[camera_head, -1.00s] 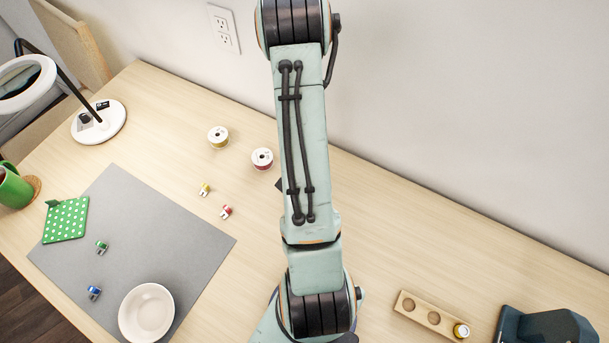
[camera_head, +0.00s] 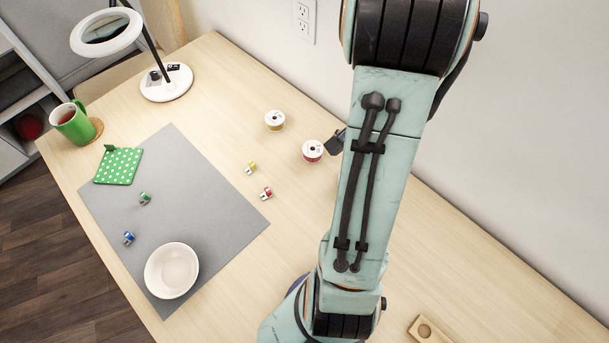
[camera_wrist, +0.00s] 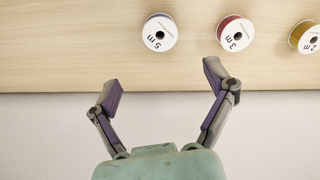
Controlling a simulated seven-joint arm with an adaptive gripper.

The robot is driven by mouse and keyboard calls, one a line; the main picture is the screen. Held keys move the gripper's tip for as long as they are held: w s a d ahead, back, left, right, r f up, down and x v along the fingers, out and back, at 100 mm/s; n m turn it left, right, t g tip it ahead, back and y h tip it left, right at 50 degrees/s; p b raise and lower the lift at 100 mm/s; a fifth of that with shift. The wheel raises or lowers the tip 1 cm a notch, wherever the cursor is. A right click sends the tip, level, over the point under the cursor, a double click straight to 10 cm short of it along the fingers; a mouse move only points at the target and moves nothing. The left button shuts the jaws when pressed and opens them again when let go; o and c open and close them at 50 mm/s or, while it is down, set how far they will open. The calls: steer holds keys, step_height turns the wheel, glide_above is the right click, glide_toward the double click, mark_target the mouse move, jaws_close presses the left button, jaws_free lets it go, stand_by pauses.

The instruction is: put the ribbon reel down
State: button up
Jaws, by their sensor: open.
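In the wrist view, three ribbon reels stand in a row on the wooden table: a blue-purple one marked 5 m (camera_wrist: 160,32), a red one marked 3 m (camera_wrist: 235,33) and a yellow one marked 2 m (camera_wrist: 305,36). My gripper (camera_wrist: 163,79) is open and empty, its two fingers spread apart. The 5 m reel lies straight beyond the gap between the fingertips, clear of both. In the head view, the yellow reel (camera_head: 274,120) and red reel (camera_head: 313,151) show left of my arm. The blue-purple reel does not show there; my arm covers that area.
A grey mat (camera_head: 205,190) holds a white bowl (camera_head: 172,271), a green dotted pad (camera_head: 118,166) and small green and blue items. Small yellow and red items lie nearby. A lamp (camera_head: 166,84) and green mug (camera_head: 75,124) stand at the left. A wooden holder (camera_head: 428,329) is cut off below.

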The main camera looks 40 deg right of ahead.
steer(key=w+a+r+n, duration=0.2)
steer(key=a+r+n, duration=0.1)
steer(key=a, duration=0.3)
steer(key=w+a+r+n, duration=0.3)
steer(key=a+r, duration=0.1)
steer(key=a, duration=0.2)
steer(key=s+a+r+n, duration=0.2)
steer(key=s+a+n, duration=0.2)
steer(key=a, duration=0.3)
steer(key=s+a+r+n+y, duration=0.1)
steer(key=s+a+r+n, duration=0.2)
steer(key=a+n, duration=0.3)
steer(key=shift+s+a, duration=0.65)
steer(key=shift+a, duration=0.35)
